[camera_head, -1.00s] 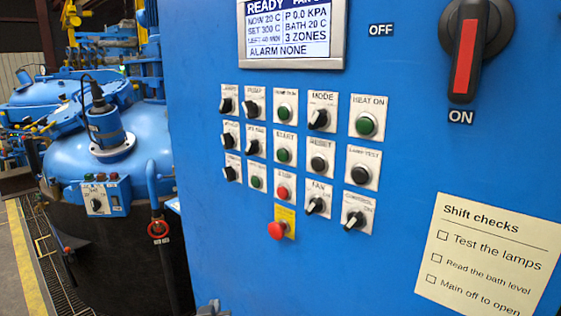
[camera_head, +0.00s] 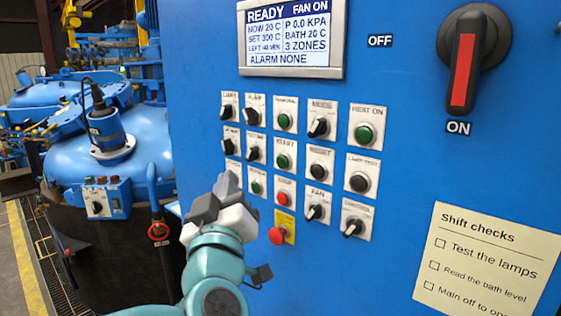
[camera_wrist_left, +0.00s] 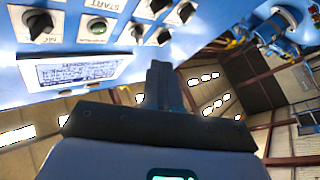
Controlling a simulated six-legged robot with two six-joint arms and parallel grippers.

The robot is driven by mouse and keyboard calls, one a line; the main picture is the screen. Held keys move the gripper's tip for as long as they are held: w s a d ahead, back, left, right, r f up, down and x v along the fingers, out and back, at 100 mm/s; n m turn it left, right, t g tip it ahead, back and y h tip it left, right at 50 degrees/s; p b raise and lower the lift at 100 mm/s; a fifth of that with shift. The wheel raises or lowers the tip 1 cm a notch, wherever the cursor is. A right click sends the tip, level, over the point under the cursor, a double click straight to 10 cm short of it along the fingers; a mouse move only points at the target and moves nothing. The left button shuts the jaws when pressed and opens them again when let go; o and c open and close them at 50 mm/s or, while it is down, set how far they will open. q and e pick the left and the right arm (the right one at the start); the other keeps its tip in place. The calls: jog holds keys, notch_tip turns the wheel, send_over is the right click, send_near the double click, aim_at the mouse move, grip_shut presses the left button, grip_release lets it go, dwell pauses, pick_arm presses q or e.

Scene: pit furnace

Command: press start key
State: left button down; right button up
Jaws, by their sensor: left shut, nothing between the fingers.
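The start key is a green round button (camera_head: 283,161) on a white plate in the third column, second row of the blue panel. In the left wrist view, upside down, its START label (camera_wrist_left: 97,4) shows at the top edge; the button itself is out of frame. My left gripper (camera_head: 229,187) is shut and empty in front of the panel, left of and below the start key. It covers part of the lower left switches. Its closed fingers (camera_wrist_left: 159,85) also show in the left wrist view, apart from the keys. My right gripper is not in view.
A red stop button (camera_head: 283,199) and a red mushroom button (camera_head: 277,235) lie just below the start key. Several black knobs and green buttons surround it. A display (camera_head: 292,38) reads READY, FAN ON. A large red-handled switch (camera_head: 463,70) points to ON.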

aim_at(282, 162)
pick_arm(q)
jog(key=shift+d, duration=0.3)
jog(key=w+d+p, duration=0.3)
jog(key=w+d, duration=0.2)
jog(key=w, duration=0.2)
dwell(0.4)
jog(key=shift+w+d, duration=0.1)
dwell(1.8)
jog(key=shift+w+d, duration=0.25)
jog(key=shift+w, duration=0.05)
